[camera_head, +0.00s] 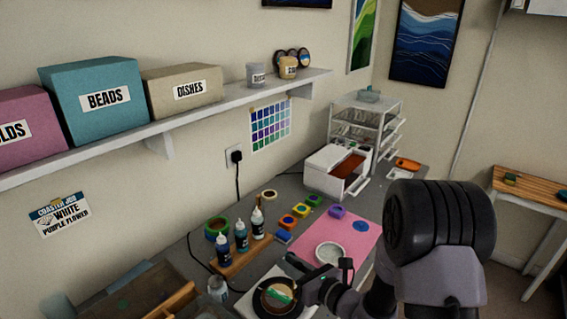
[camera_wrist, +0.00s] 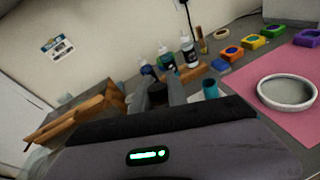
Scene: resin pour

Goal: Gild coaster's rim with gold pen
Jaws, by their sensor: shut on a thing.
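A pale, round, rimmed piece (camera_head: 330,253) lies flat on the pink mat (camera_head: 304,247). It may be the coaster or its mould; it also shows at the right of the wrist view (camera_wrist: 287,92). My gripper (camera_head: 308,291) is left of the mat's near end, apart from this piece. In the wrist view my gripper (camera_wrist: 164,92) is shut on a small dark thing, mostly hidden between the fingers. I cannot tell whether that is the gold pen. No other gold pen can be made out.
Bottles (camera_head: 241,236) stand on a wooden rack behind. Coloured pots (camera_head: 302,209), a blue disc (camera_head: 361,226) and a white drawer box (camera_head: 335,170) are farther back. The pink mat is mostly clear.

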